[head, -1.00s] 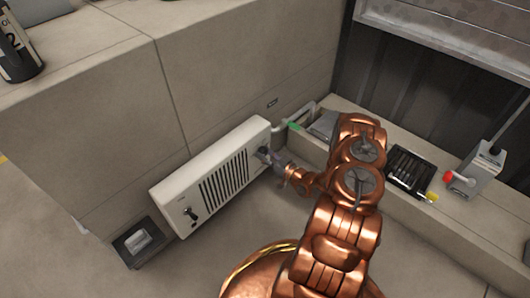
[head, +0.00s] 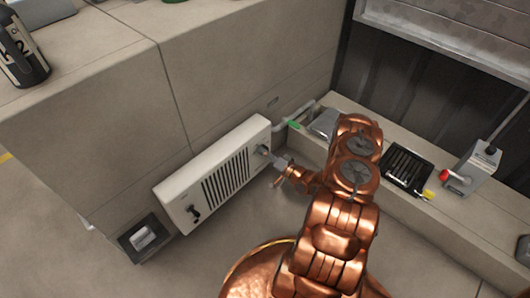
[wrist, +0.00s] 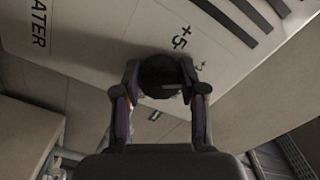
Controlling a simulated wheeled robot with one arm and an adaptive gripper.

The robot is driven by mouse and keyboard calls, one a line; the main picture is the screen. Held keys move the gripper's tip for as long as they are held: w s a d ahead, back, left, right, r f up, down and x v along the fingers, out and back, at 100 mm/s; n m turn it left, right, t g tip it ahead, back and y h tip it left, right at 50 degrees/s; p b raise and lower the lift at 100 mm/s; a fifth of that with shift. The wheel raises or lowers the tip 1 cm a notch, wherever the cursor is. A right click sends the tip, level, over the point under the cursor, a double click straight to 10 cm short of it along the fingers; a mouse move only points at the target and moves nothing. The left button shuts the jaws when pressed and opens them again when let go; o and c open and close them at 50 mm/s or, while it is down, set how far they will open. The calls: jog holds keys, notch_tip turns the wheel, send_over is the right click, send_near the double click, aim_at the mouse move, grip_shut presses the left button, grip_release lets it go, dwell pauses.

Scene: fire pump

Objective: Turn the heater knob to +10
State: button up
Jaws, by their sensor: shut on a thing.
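The heater (head: 215,175) is a long white box with a dark slotted grille, mounted low on the tiled wall. Its knob (wrist: 160,74) is dark and round, with a lighter bar showing on its lower right in the wrist view. My gripper (wrist: 160,88) is shut on this knob, one finger on each side. In the head view my gripper (head: 272,156) is at the heater's right end. The heater face (wrist: 100,25) carries the letters "ATER" and a "+5" mark, with a smaller mark beside it. The knob's pointer setting cannot be read.
A black lever-like part (head: 194,211) is at the heater's left end. A dark floor box (head: 143,238) stands below it. A ledge at right holds a black tray (head: 407,169) and a grey box with a red knob (head: 472,170). Open floor lies below the heater.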

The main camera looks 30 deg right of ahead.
jog(key=shift+m, duration=0.3)
jog(key=o, duration=1.1)
jog(key=shift+o, duration=0.2)
jog(key=v, duration=1.2)
jog(key=shift+r, duration=0.1)
